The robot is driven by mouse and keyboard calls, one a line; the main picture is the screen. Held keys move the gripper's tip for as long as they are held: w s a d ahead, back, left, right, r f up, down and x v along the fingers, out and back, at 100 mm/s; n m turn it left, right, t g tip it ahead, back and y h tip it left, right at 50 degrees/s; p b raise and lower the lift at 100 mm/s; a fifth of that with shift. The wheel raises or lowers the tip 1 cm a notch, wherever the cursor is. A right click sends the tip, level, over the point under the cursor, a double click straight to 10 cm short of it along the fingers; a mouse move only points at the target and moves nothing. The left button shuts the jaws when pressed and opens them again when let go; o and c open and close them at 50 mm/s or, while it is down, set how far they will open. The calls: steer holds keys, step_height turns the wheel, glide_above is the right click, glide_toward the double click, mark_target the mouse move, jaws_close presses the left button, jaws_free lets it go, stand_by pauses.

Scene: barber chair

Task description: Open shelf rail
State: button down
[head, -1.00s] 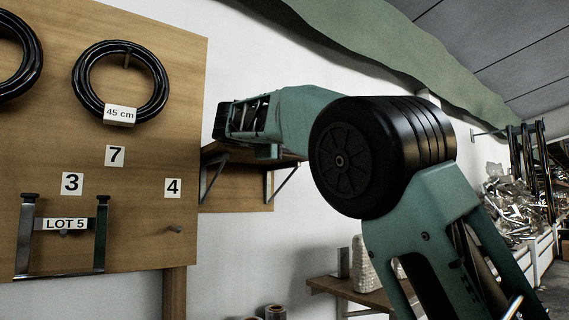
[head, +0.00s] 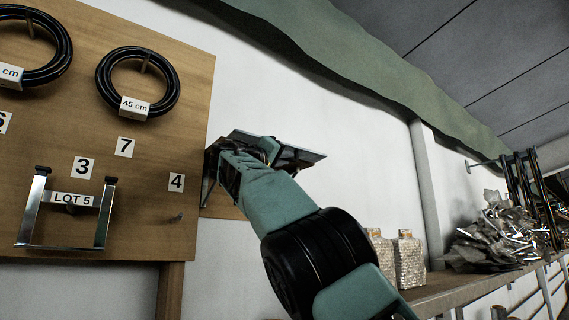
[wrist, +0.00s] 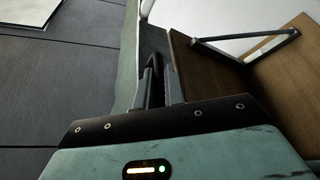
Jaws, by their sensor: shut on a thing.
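The wall shelf (head: 306,156) is right of the pegboard in the head view, its near side partly hidden by my arm. In the wrist view its brown wooden board (wrist: 203,68) lies just right of my fingers, with a thin metal bracket (wrist: 245,47) beyond. My gripper (wrist: 158,88) is at the shelf's edge, its fingers close together on a dark, narrow part there, which I take to be the shelf rail. The fingers hide most of the rail. In the head view my gripper (head: 226,168) is in front of the shelf, its fingertips unclear.
A wooden pegboard (head: 150,215) with black rings (head: 138,83) and a metal U-shaped frame tagged LOT 5 (head: 68,222) is at left. A lower shelf (head: 455,288) at right holds textured bottles (head: 409,262) and crumpled scrap (head: 490,238). White wall lies between.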

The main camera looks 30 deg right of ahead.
steer(key=shift+w+f+m+g+h, duration=0.15)
steer(key=shift+f+m+g+h, duration=0.1)
steer(key=shift+m, duration=0.4)
steer(key=shift+w+f+m+g+h, duration=0.15)
steer(key=shift+m+g, duration=0.1)
steer(key=shift+m, duration=0.4)
steer(key=shift+b, duration=0.3)
steer(key=c, duration=1.8)
jaws_free()
steer(key=shift+o, duration=0.2)
steer(key=b+v, duration=0.4)
steer(key=v, duration=1.3)
steer(key=shift+a, duration=0.2)
steer(key=shift+w+f, duration=0.1)
steer(key=shift+f, duration=0.05)
